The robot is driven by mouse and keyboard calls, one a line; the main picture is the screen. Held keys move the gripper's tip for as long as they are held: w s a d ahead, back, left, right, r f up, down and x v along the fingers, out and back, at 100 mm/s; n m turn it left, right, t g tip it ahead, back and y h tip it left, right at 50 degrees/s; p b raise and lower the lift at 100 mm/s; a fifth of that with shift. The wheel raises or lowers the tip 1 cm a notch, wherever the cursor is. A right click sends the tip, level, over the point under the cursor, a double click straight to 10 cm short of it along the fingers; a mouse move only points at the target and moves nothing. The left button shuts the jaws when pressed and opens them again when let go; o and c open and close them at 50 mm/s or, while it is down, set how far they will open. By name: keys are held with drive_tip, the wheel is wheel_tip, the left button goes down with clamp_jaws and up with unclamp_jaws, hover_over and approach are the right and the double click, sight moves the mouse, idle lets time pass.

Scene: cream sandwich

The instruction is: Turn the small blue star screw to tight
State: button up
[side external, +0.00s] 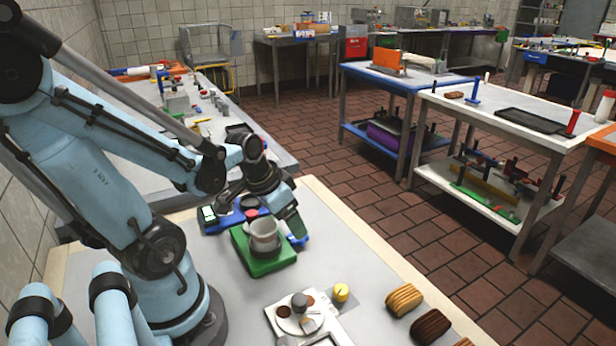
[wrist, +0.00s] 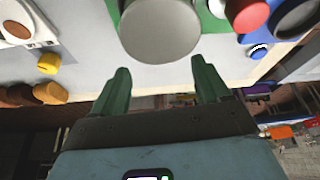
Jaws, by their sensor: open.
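A small blue knob, which looks like the star screw (side external: 298,241), sits low at the right edge of the green base (side external: 268,266) in the side view. A blue ridged knob also shows in the wrist view (wrist: 258,51), to the right of my fingers; its star shape is too small to make out. My gripper (side external: 292,222) is open and empty. Its green fingers hang close to the blue knob in the side view and stand wide apart in the wrist view (wrist: 160,68). I cannot tell whether they touch anything. A grey cup (side external: 264,238) stands on the green base.
A blue unit with a red part (side external: 252,212) lies behind the green base. A white tray (side external: 286,325), a yellow knob (side external: 341,292) and cream sandwiches (side external: 404,299) are nearer the front. Bare tabletop lies right of the green base.

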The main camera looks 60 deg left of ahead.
drive_tip(key=shift+v, duration=3.9)
drive_tip(key=shift+w+a+r+m+g+h, duration=0.15)
drive_tip(key=shift+w+r+m+g, duration=0.1)
drive_tip(key=shift+w+m+g, duration=0.3)
drive_tip(key=shift+w+d+r+m+g+h, duration=0.1)
drive_tip(key=shift+w+r+m+g+h, duration=0.1)
drive_tip(key=shift+w+m+g, duration=0.35)
drive_tip(key=shift+s, duration=0.15)
drive_tip(key=w+d+t, duration=0.4)
drive_tip(key=w+d, duration=0.1)
drive_tip(key=d, duration=0.5)
drive_tip(key=shift+r+n+t, duration=0.2)
drive_tip(key=shift+n+t, duration=0.2)
